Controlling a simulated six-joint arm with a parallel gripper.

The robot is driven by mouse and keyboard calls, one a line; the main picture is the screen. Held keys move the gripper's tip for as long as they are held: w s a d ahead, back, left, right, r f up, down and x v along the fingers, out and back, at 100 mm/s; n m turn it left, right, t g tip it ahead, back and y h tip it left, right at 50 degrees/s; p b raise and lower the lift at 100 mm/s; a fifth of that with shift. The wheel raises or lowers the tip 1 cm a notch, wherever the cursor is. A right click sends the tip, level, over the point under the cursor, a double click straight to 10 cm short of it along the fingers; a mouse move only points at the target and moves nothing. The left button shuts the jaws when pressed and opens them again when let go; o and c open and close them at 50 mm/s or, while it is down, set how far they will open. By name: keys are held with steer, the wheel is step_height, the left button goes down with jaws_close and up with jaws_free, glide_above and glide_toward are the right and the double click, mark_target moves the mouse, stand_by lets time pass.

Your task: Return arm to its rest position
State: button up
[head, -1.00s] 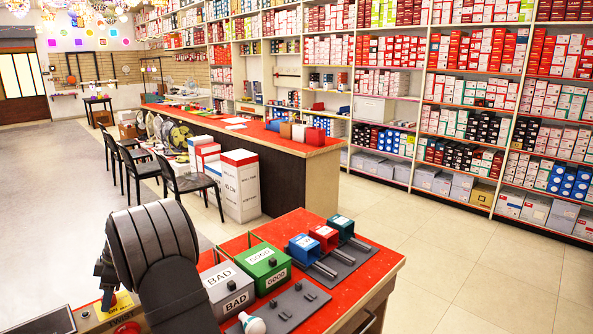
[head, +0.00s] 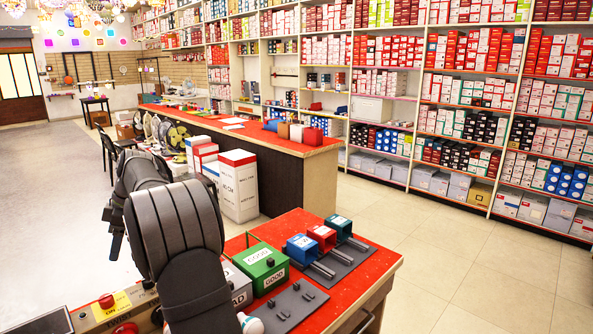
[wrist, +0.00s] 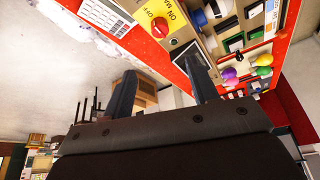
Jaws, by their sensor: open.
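In the head view my arm rises at the lower left in front of the red-topped table (head: 370,262), its dark links covering part of the grey BAD box. My gripper does not show clearly there. In the wrist view my gripper (wrist: 160,82) shows its two dark fingers spread apart with nothing between them. Beyond the fingers the picture shows the red table edge, a panel with a red stop button (wrist: 160,27), and several coloured bulbs (wrist: 263,60). The gripper is apart from all of these.
The green GOOD box (head: 262,268), the grey BAD box (head: 240,289), and blue (head: 301,247), red (head: 322,238) and dark green (head: 340,226) boxes stand on the table. A white bulb (head: 250,324) is near the arm. A long counter (head: 290,150) stands behind. Floor at right is clear.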

mark_target(105, 297)
steer(key=x, duration=1.6)
steer(key=shift+s+f, duration=0.1)
steer(key=shift+f, duration=0.05)
steer(key=m+t, duration=0.1)
steer(key=m, duration=0.3)
steer(key=shift+s+m+t, duration=0.1)
steer(key=shift+m+t, duration=0.2)
steer(key=shift+t, duration=0.1)
steer(key=m, duration=0.2)
steer(key=m+t, duration=0.1)
steer(key=m, duration=0.1)
steer(key=shift+s+t, duration=0.1)
steer(key=shift+t, duration=0.2)
steer(key=shift+s+a+m+t+h, duration=0.15)
steer(key=shift+m+t, duration=0.25)
steer(key=shift+m, duration=0.75)
steer(key=shift+w+d+m+t+h, duration=0.1)
steer(key=shift+m+t+h, duration=0.25)
steer(key=shift+m, duration=0.8)
steer(key=shift+s+a+m+t+h, duration=0.1)
steer(key=shift+m+t+h, duration=0.2)
steer(key=shift+m, duration=0.75)
steer(key=shift+m+t+h, duration=0.25)
steer(key=shift+m+h, duration=0.05)
steer(key=shift+m, duration=0.75)
